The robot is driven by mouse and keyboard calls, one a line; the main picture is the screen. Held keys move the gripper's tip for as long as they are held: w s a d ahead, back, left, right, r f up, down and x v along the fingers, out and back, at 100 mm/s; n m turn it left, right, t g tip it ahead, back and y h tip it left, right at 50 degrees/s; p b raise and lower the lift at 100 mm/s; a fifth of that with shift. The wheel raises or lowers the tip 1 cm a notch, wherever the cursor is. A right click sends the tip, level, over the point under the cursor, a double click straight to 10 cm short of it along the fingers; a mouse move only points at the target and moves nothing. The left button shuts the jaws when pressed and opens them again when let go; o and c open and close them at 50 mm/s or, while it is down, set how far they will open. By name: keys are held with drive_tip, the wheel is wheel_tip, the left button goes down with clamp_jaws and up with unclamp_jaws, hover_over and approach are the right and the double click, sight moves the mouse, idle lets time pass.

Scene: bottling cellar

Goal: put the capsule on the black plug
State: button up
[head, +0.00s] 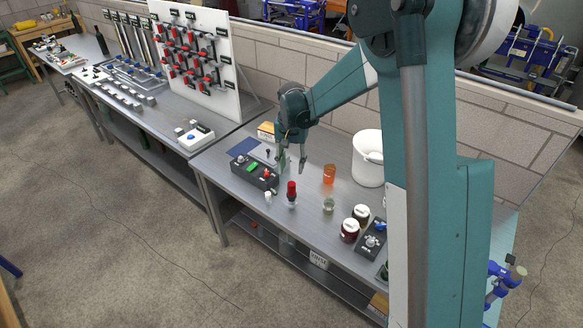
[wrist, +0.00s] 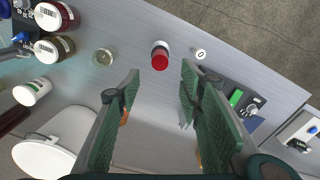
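My gripper (head: 292,166) is open and empty above the bench; in the wrist view its green fingers (wrist: 161,75) stand wide apart. A small red-topped cylinder (head: 291,188), the likeliest capsule, stands upright on the bench. In the wrist view this red cylinder (wrist: 160,60) shows beyond the fingertips, roughly between them, with a pale band at its far end. My gripper is apart from it. I cannot pick out the black plug with certainty. A small dark upright thing (head: 268,153) stands by the blue sheet. A small white piece (head: 267,198) stands left of the red cylinder.
A black box (head: 254,174) with green and red parts lies left of my gripper. An orange cup (head: 329,174), a clear glass (head: 328,206), white-lidded jars (head: 350,230) and a white bucket (head: 368,158) stand to the right. Bare bench (head: 308,209) lies between the cylinder and the glass.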

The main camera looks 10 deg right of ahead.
drive_tip(key=shift+r, duration=0.1)
idle(0.6)
drive_tip(key=s+d+r+n+t, duration=0.1)
drive_tip(key=s+d+r+t, duration=0.15)
drive_tip(key=s+r, duration=0.65)
drive_tip(key=s+d+r+n+t, duration=0.1)
drive_tip(key=s+d+r, duration=0.3)
drive_tip(key=s+r, duration=0.5)
drive_tip(key=s+d+n+t, duration=0.1)
drive_tip(key=s+d+t, duration=0.1)
drive_tip(key=s, duration=0.9)
drive_tip(key=s+d+r+n+t, duration=0.1)
drive_tip(key=s+d, duration=0.1)
drive_tip(key=s, duration=0.8)
drive_tip(key=shift+s+d+t, duration=0.35)
drive_tip(key=shift+d, duration=0.05)
